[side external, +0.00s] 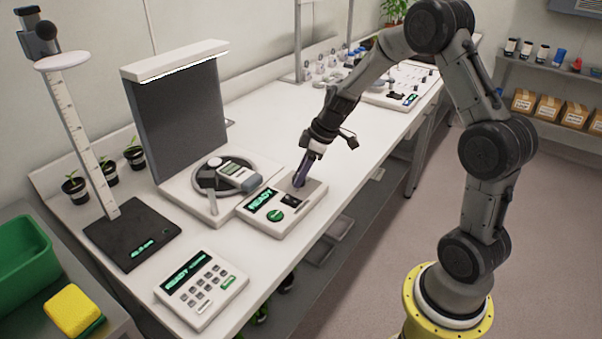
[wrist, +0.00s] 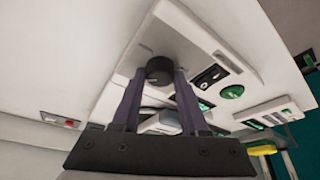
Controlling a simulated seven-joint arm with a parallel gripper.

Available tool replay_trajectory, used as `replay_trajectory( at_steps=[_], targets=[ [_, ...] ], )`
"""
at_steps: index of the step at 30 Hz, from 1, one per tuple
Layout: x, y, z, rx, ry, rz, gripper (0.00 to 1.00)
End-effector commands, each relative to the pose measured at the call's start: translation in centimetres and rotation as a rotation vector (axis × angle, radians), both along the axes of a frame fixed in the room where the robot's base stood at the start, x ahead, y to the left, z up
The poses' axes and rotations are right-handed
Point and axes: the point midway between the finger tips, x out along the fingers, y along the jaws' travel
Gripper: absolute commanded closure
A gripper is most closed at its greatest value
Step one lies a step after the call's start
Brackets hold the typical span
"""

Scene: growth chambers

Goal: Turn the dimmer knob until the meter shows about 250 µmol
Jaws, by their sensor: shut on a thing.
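The dimmer knob (wrist: 159,70) is a black round knob on a white control box (side external: 286,222). My gripper (side external: 299,181) points down at the box's far right part. In the wrist view its two purple fingers (wrist: 160,76) stand on either side of the knob, shut on it. In the side view the fingers hide the knob. The box has a lit green READY display (side external: 260,199), a green round button (side external: 275,215) and a black switch (side external: 290,201).
A lamp panel (side external: 180,115) with a lit top bar stands behind the meter. A keypad unit (side external: 201,290) sits at the front of the bench. A height gauge (side external: 132,235), potted seedlings (side external: 75,188) and a yellow sponge (side external: 73,309) are to the left.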

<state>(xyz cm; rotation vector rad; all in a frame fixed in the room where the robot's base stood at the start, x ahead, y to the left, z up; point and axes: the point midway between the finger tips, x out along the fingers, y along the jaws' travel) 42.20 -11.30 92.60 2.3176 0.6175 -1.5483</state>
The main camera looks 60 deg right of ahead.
Motion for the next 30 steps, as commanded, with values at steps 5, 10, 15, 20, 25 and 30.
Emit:
replay_trajectory(
  at_steps=[5,10,15,20,25,30],
  targets=[
    [0.0,0.0,0.1,-0.001,-0.001,0.001,1.00],
    [0.0,0.0,0.1,-0.001,0.000,0.000,0.35],
    [0.0,0.0,0.0,-0.001,0.000,0.000,0.27],
    [0.0,0.0,0.1,0.000,0.000,-0.001,0.27],
    [-0.3,-0.3,1.2,-0.002,-0.003,0.000,0.27],
    [-1.3,-1.0,4.2,-0.004,-0.007,-0.003,0.27]
  ],
)
